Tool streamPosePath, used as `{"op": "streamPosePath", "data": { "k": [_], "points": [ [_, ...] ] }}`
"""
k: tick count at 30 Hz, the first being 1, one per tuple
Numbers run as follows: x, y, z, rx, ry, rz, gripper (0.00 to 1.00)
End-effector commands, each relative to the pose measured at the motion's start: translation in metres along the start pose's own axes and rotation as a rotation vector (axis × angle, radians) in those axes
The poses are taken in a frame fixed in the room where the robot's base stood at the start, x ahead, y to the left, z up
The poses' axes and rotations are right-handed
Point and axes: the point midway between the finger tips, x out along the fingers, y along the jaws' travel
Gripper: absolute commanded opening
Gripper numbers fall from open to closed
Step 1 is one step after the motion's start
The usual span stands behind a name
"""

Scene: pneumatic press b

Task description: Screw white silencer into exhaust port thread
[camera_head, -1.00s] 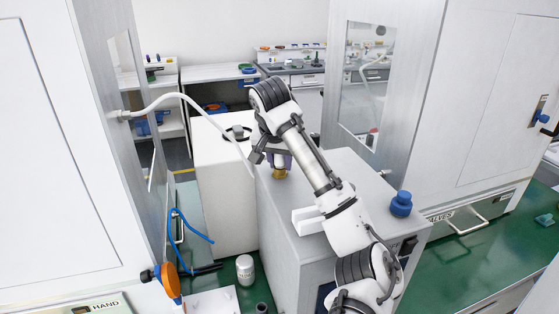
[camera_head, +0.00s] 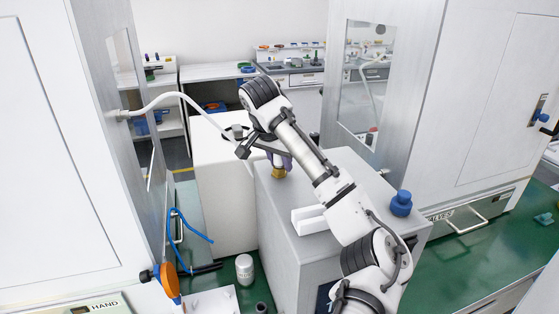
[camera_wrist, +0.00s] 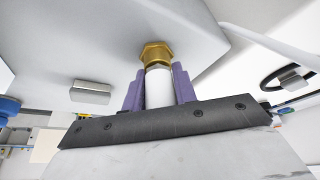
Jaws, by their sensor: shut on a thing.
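The white silencer (camera_wrist: 158,88) is a short white cylinder between the purple fingers of my gripper (camera_wrist: 160,85) in the wrist view. My gripper is shut on it. Its far end meets a brass hexagonal fitting (camera_wrist: 155,52) on the grey housing (camera_wrist: 100,45); whether any thread is engaged is hidden. In the head view my gripper (camera_head: 280,161) is at the brass fitting (camera_head: 279,173) on top of the grey box (camera_head: 285,220).
A white hose (camera_head: 180,96) arches from the left cabinet behind my gripper. A white jar (camera_head: 244,269) stands on the green bench at front.

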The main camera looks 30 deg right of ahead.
Motion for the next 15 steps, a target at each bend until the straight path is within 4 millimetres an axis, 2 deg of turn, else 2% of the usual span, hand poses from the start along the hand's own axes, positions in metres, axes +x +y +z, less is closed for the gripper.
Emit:
{"op": "streamPosePath", "data": {
  "k": [7, 15],
  "points": [
    [0.0014, 0.0052, -0.0018, 0.131, 0.001, 0.061, 0.11],
    [0.0017, 0.0055, -0.0017, 0.147, 0.0, 0.066, 0.11]
  ]
}}
